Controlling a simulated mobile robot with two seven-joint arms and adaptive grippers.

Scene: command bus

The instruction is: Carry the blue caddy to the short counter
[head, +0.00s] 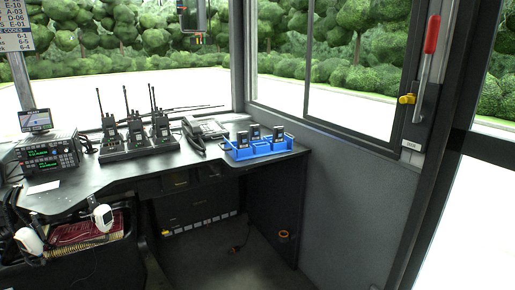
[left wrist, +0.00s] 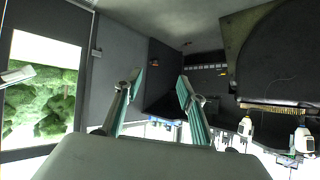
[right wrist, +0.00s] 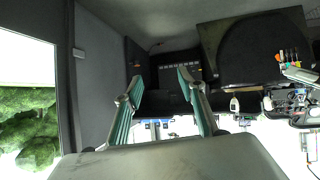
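The blue caddy (head: 262,151) stands upright on the right end of the dark counter (head: 105,176) in the head view, with several small black devices in its compartments. Neither gripper shows in the head view. In the left wrist view my left gripper (left wrist: 160,84) is open, its teal-padded fingers apart with nothing between them. In the right wrist view my right gripper (right wrist: 160,80) is also open and empty. Small blue patches show beyond the fingers in both wrist views, which appear upside down. I cannot tell which surface is the short counter.
A black desk phone (head: 205,131) stands just left of the caddy. Radios in a charger (head: 137,140) and a radio set (head: 48,152) stand farther left. A grey wall (head: 345,185) borders the right; floor below is open.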

